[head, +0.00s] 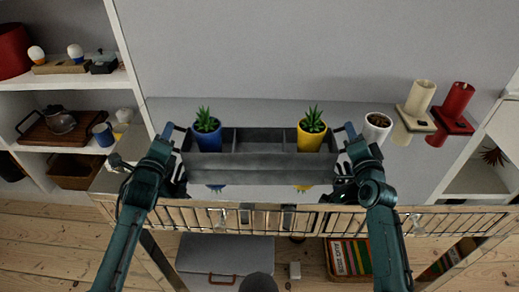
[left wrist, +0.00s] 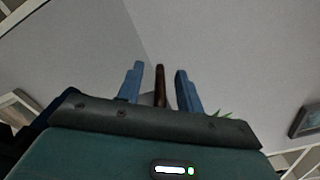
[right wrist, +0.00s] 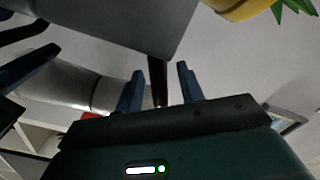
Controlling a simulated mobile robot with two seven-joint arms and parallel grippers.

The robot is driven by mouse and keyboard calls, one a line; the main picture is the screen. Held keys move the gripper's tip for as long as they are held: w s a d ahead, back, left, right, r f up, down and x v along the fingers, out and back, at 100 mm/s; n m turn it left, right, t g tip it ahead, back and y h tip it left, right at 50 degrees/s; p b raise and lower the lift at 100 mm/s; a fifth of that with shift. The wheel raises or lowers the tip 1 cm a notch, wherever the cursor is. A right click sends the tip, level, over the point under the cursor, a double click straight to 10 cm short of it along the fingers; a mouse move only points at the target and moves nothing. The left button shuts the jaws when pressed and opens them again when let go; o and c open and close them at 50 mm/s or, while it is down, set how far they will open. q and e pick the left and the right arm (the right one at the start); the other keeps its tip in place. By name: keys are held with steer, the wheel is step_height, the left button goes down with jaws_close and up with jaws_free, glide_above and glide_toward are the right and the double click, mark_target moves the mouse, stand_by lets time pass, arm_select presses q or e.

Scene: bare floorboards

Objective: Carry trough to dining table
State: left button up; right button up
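The trough (head: 258,163) is a long grey open box above the glossy top of a sideboard; I cannot tell whether it touches. A blue pot (head: 207,136) with a succulent sits in its left part and a yellow pot (head: 311,137) with another in its right part. My left gripper (head: 173,130) is at its left end and my right gripper (head: 345,131) at its right end. In the left wrist view a dark brown bar (left wrist: 160,86) stands between open fingers, with gaps on both sides. The right wrist view shows a similar bar (right wrist: 158,82) between open fingers. No dining table is identifiable.
A white pot (head: 377,127) stands close to the right of my right gripper. A cream candle (head: 420,98) and a red candle (head: 457,99) on holders are further right. White shelves (head: 75,81) with small items flank the left. A wall is behind.

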arm_select(q)
steer(key=shift+c, duration=0.4)
arm_select(e)
steer(key=shift+c, duration=0.4)
arm_select(q)
jaws_close()
arm_select(e)
jaws_close()
